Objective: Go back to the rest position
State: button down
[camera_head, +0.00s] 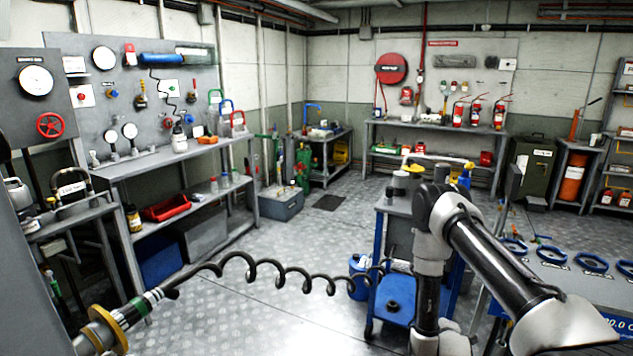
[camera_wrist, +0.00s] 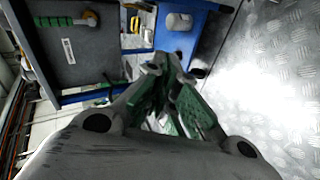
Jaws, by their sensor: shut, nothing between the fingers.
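My gripper (camera_wrist: 172,72) shows in the wrist view with its two fingers together at the tips and nothing between them. Beyond it are a dark surface with a green-handled tool (camera_wrist: 62,21) and a blue frame (camera_wrist: 180,38); the gripper appears apart from them. In the head view my arm rises at the lower right and bends down toward the right edge. The gripper itself is outside the head view.
A blue cart (camera_head: 391,297) stands just left of my arm. A coiled black hose (camera_head: 237,262) crosses the foreground. A long workbench (camera_head: 165,153) lines the left wall. The central metal floor (camera_head: 290,235) is clear.

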jog(key=s+a+f+m+g+y, duration=0.2)
jog(key=s+a+m+g, duration=0.25)
jog(key=s+g, duration=0.3)
jog(key=s+r+m, duration=0.2)
jog(key=s+r, duration=0.7)
jog(key=r, duration=0.9)
jog(key=s+r+m+y, duration=0.1)
jog(key=s+r+m, duration=0.2)
jog(key=s+r, duration=0.5)
jog(key=s+r+m, duration=0.2)
jog(key=s+r, duration=0.7)
jog(key=r, duration=2)
jog(key=shift+s+y, duration=0.3)
jog(key=shift+y, duration=0.1)
jog(key=shift+m, duration=0.25)
